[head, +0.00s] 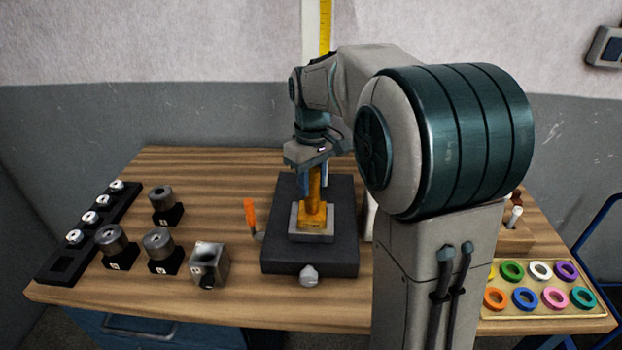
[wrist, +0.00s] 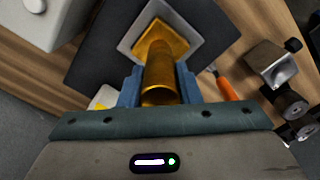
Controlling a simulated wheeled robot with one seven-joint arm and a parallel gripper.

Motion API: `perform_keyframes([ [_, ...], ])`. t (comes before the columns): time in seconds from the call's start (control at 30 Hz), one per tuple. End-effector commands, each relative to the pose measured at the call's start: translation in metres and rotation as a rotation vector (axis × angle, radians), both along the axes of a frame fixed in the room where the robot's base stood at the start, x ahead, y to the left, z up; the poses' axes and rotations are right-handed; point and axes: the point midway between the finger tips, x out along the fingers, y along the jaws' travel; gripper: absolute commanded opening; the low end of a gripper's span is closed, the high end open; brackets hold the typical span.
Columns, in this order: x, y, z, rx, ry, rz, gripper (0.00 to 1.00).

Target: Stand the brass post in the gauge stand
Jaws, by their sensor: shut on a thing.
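The brass post (head: 315,198) stands about upright, with a square brass foot at its lower end, over the pale grey square seat of the gauge stand (head: 310,258). In the wrist view the post (wrist: 160,72) points away from me, its square foot inside the outline of the grey seat (wrist: 203,44). My gripper (head: 315,184) is shut on the upper part of the post, one blue finger on each side; it also shows in the wrist view (wrist: 160,88). I cannot tell whether the foot is fully down in the seat.
An orange-handled tool (head: 250,217) lies left of the stand. A metal block (head: 209,264), several dark-based cylinders (head: 158,243) and a black rack (head: 65,265) are farther left. A tray of coloured rings (head: 540,311) is at the right. Wood is clear at the back left.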

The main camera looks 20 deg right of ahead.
Motion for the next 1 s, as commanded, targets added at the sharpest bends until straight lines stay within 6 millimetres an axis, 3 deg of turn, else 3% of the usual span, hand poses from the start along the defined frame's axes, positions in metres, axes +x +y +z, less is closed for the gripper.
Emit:
perform_keyframes([
  [1.0,0.001,0.0,-0.013,0.0,-0.005,0.0,0.0],
])
